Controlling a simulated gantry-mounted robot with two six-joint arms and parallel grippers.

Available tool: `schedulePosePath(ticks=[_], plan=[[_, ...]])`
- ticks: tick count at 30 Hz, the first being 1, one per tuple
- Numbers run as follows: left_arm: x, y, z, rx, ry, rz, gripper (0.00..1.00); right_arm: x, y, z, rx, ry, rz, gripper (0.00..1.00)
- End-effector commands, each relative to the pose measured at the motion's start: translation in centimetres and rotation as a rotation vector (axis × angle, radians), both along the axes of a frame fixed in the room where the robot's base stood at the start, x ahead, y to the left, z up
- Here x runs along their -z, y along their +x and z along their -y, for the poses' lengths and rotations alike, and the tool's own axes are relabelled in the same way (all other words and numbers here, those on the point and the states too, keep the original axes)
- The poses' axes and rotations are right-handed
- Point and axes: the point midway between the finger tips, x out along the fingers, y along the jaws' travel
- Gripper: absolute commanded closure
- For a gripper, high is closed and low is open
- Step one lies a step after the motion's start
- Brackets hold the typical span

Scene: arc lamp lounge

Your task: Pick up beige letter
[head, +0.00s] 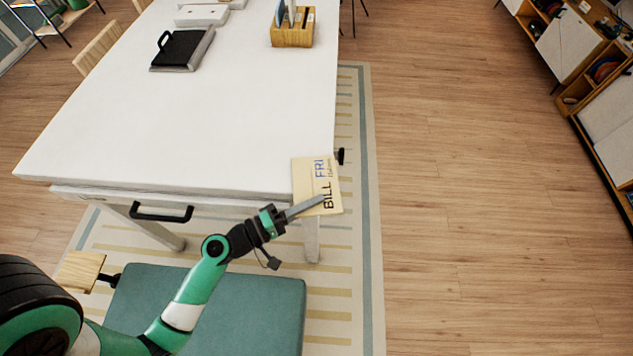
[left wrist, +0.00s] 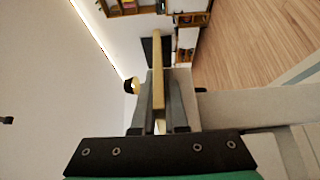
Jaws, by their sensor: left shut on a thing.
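The beige letter (head: 308,172), marked "BILL" and "FRI", is at the near right corner of the white table in the head view. My left gripper (head: 321,199) is shut on the letter near its lower edge. In the left wrist view the letter (left wrist: 158,75) shows edge-on as a thin beige strip between the two fingers of my left gripper (left wrist: 159,105). From the head view I cannot tell whether the letter touches the table's corner. My right gripper is not in view.
The white table (head: 190,125) has a wide clear top. A black and grey binder-like item (head: 181,50) and a wooden organizer (head: 292,30) stand toward its far end. A green bench seat (head: 255,305) is in front. Open wood floor (head: 480,200) lies to the right.

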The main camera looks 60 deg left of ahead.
Motion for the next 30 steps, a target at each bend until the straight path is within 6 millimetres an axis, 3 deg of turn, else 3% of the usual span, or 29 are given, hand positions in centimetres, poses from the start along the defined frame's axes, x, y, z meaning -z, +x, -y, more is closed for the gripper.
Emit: schedulePosePath(ticks=[13, 20, 23, 27, 30], plan=[[-0.4, 0.0, 0.0, 0.000, 0.000, 0.001, 1.00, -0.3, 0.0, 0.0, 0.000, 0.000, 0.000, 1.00], [-3.7, 0.0, 0.0, 0.001, 0.002, 0.002, 1.00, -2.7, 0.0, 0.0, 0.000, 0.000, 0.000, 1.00], [-5.8, -1.4, 1.1, 0.002, -0.001, -0.001, 1.00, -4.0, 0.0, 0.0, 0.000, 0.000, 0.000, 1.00], [-10.1, -4.2, 3.2, 0.003, -0.001, -0.002, 1.00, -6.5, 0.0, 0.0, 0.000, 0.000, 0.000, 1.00], [-10.7, -7.0, 5.5, 0.009, -0.004, -0.007, 1.00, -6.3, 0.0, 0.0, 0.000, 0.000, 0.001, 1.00]])
